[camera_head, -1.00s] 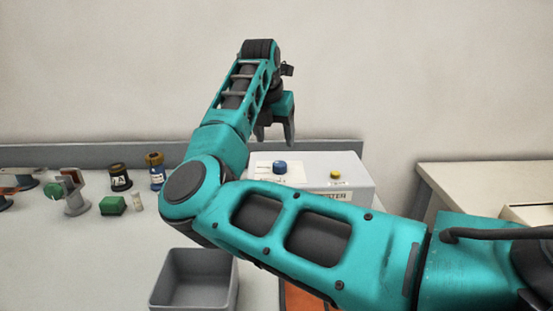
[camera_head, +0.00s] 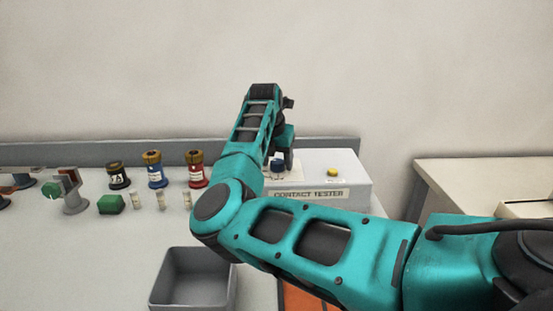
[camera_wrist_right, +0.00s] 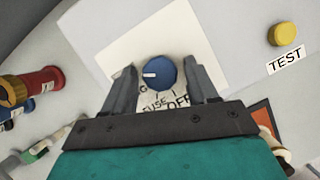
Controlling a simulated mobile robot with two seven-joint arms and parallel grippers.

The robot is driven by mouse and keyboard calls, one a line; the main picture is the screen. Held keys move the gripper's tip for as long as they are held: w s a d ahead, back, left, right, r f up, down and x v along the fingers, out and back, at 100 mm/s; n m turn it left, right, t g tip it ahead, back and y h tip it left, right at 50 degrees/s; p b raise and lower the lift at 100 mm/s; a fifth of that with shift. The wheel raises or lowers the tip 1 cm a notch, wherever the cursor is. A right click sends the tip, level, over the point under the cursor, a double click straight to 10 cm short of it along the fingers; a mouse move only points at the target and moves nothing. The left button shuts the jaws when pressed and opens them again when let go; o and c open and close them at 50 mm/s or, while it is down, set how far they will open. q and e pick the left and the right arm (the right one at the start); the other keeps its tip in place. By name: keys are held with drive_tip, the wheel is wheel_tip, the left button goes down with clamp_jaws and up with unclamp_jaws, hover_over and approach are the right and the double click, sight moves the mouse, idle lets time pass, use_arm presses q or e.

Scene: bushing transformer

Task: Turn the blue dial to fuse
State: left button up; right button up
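The blue dial (camera_wrist_right: 159,74) sits on a white label plate (camera_wrist_right: 190,35) on top of the contact tester (camera_head: 335,172). In the right wrist view its white mark points left, and the words FUSE and OFF show below it. My right gripper (camera_wrist_right: 162,78) is open, with one finger on each side of the dial and small gaps visible. In the head view the right gripper (camera_head: 280,165) is down at the dial (camera_head: 277,166), which is partly hidden by it. My left gripper is not in view.
A yellow button (camera_head: 332,172) marked TEST is on the tester's right part. Blue (camera_head: 155,170) and red (camera_head: 196,169) cylinders, a black one (camera_head: 118,176) and a green block (camera_head: 111,204) stand left. A grey bin (camera_head: 194,279) is in front.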

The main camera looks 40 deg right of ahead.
drive_tip(key=c, duration=0.9)
